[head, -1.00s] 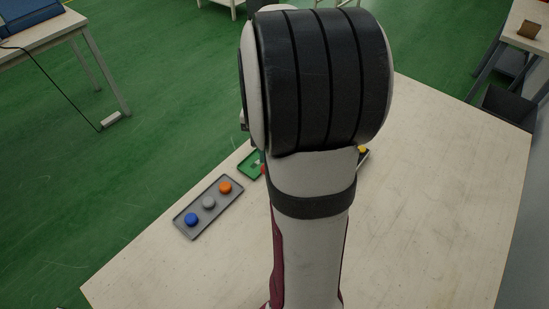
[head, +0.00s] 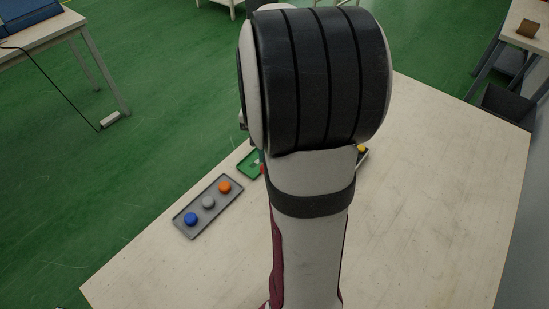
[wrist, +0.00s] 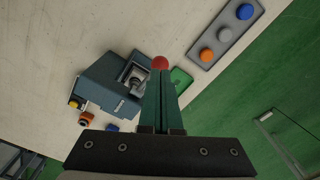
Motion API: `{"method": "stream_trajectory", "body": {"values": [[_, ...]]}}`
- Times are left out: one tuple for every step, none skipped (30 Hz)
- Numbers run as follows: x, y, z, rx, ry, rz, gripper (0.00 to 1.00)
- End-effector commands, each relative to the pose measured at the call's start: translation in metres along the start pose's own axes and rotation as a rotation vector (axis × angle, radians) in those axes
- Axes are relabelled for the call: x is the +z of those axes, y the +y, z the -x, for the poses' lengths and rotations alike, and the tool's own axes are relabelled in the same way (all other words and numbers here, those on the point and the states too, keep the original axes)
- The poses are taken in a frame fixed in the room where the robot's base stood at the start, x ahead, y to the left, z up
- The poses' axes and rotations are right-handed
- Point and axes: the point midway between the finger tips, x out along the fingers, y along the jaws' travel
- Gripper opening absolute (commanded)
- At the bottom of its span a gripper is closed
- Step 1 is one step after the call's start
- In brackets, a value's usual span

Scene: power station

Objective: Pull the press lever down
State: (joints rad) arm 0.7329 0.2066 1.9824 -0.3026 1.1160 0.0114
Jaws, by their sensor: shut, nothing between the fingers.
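The press (wrist: 112,85) is a dark blue-grey machine on the table, left of my gripper in the wrist view. A red ball knob (wrist: 160,63), which looks like the end of the press lever, shows just past my fingertips. My gripper (wrist: 161,75) is shut, its green fingers side by side with nothing between them. Whether the fingers touch the knob I cannot tell. The fingers hide the lever's shaft. In the head view my arm covers most of the press; only a small red bit of the knob (head: 263,169) shows beside it.
A grey tray (head: 181,220) holds blue, grey and orange round pieces. A green tray (wrist: 181,80) lies close to the knob. An orange piece (wrist: 86,118) and a yellow one (wrist: 75,103) are by the press. The right side of the table (head: 430,200) is clear.

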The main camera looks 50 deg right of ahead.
Motion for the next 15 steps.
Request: {"method": "stream_trajectory", "body": {"values": [[0.0000, 0.0000, 0.0000, 0.000, 0.000, 0.000, 0.00], [0.0000, 0.0000, 0.0000, 0.000, 0.000, 0.000, 0.00], [0.0000, 0.0000, 0.0000, 0.000, 0.000, 0.000, 0.00], [0.0000, 0.0000, 0.0000, 0.000, 0.000, 0.000, 0.00], [0.0000, 0.0000, 0.0000, 0.000, 0.000, 0.000, 0.00], [0.0000, 0.0000, 0.0000, 0.000, 0.000, 0.000, 0.00], [0.0000, 0.0000, 0.0000, 0.000, 0.000, 0.000, 0.00], [0.0000, 0.0000, 0.0000, 0.000, 0.000, 0.000, 0.00], [0.0000, 0.0000, 0.0000, 0.000, 0.000, 0.000, 0.00], [0.0000, 0.0000, 0.0000, 0.000, 0.000, 0.000, 0.00], [0.0000, 0.0000, -0.0003, 0.000, 0.000, 0.000, 0.00], [0.0001, 0.0000, -0.0009, 0.000, 0.000, 0.000, 0.00], [0.0001, 0.0000, -0.0018, 0.000, -0.001, 0.000, 0.00], [0.0001, 0.0000, -0.0030, 0.000, -0.001, 0.000, 0.00], [0.0001, 0.0001, -0.0052, 0.000, -0.001, 0.001, 0.00]]}}
